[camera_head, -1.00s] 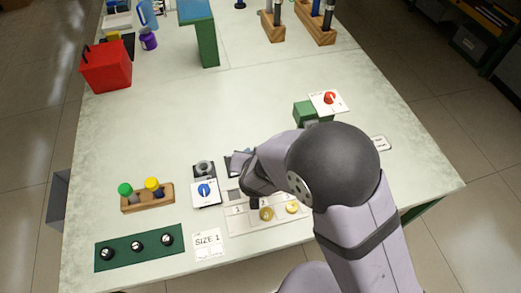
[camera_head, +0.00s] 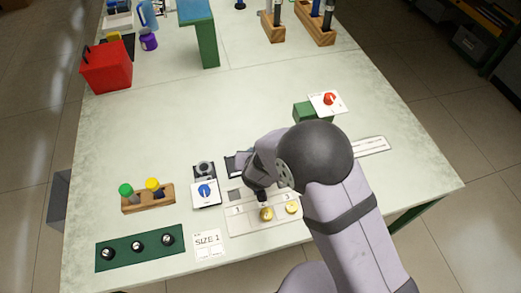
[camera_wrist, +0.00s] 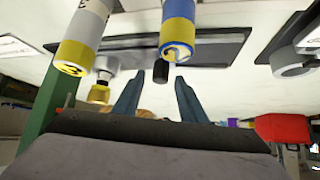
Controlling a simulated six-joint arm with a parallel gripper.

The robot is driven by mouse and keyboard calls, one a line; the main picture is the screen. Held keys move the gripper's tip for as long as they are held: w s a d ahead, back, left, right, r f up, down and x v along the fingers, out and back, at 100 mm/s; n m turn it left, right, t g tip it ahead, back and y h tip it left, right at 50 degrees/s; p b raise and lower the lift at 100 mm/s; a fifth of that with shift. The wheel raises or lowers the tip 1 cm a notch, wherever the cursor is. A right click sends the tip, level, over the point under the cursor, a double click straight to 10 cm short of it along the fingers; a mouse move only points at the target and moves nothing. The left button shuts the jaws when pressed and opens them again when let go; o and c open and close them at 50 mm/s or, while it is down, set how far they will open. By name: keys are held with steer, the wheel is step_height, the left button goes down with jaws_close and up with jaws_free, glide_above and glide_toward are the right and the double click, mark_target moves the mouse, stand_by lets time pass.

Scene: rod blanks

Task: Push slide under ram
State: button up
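My gripper shows in the wrist view (camera_wrist: 158,92) with two dark blue-grey fingers apart and nothing between them. A small black knob (camera_wrist: 161,72) stands just beyond the fingertips, in front of a dark flat plate (camera_wrist: 210,48); I cannot tell whether this is the slide. In the head view my gripper is low over the bench's front middle, beside a dark fixture (camera_head: 234,165) that my arm partly hides. A pale marked strip (camera_head: 371,146) shows right of my arm. I cannot clearly identify the ram.
A blue-dial unit (camera_head: 205,192) stands left of my gripper. A pale numbered plate (camera_head: 238,223) with brass discs (camera_head: 266,214) lies in front. A green block (camera_head: 305,110) with a red dial (camera_head: 330,98) stands behind. Two striped cylinders (camera_wrist: 85,35) (camera_wrist: 179,28) hang close in the wrist view.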

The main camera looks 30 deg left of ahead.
steer(key=shift+x, duration=1)
jaws_close()
steer(key=shift+w+d+b, duration=0.55)
steer(key=shift+w+d, duration=0.8)
jaws_free()
steer(key=shift+d, duration=0.1)
steer(key=shift+r, duration=0.1)
steer(key=v, duration=0.7)
steer(key=shift+b, duration=0.3)
steer(key=shift+s, duration=0.1)
